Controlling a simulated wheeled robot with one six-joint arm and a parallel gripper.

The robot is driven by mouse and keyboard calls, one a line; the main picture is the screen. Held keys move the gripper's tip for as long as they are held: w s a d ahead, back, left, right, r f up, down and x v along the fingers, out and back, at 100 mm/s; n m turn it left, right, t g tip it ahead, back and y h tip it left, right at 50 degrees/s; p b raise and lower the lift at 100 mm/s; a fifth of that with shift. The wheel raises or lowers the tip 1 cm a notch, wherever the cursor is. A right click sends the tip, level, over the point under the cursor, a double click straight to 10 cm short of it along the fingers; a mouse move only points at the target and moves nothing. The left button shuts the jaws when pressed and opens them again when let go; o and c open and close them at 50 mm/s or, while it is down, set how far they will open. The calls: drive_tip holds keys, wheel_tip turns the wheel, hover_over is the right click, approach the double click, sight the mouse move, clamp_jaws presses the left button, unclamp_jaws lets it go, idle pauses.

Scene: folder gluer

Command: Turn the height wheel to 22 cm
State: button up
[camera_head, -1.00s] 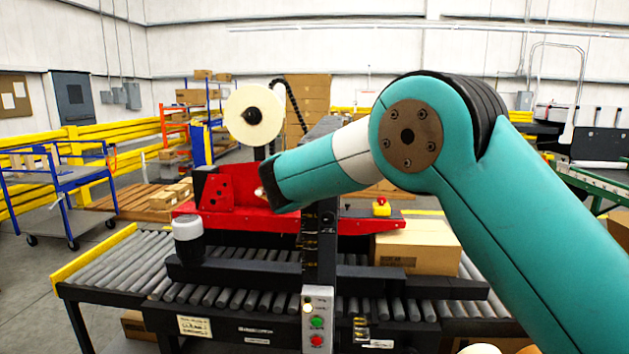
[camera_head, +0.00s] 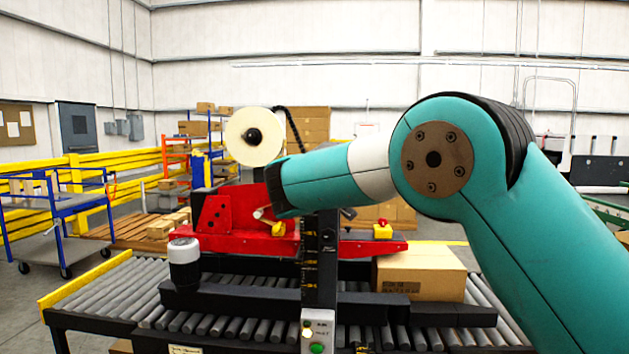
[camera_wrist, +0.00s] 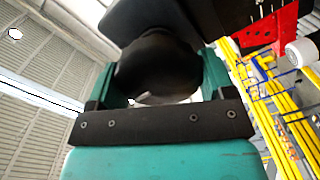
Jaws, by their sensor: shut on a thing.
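The height wheel is not plainly visible in the head view, where my arm covers the area by the machine's dark upright column (camera_head: 320,262). Small marks run down the column, too fine to read. In the wrist view, a dark rounded thing (camera_wrist: 158,68), apparently the height wheel or its knob, sits between the two teal fingers of my gripper (camera_wrist: 156,88). The gripper is shut on it. Its far side and any scale are hidden. In the head view my gripper is hidden at the arm's far end.
A red machine head (camera_head: 216,217) carries yellow knobs (camera_head: 382,230). A tape roll (camera_head: 255,137) stands above it. A carton (camera_head: 425,273) lies on the roller conveyor (camera_head: 110,285), with a white-topped black cylinder (camera_head: 184,262) at left. A control box (camera_head: 318,335) is in front.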

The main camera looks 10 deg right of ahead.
drive_tip(key=o, duration=0.9)
drive_tip(key=b+v, duration=0.5)
drive_tip(key=v, duration=1.2)
drive_tip(key=shift+s, duration=0.15)
drive_tip(key=shift+a, duration=0.1)
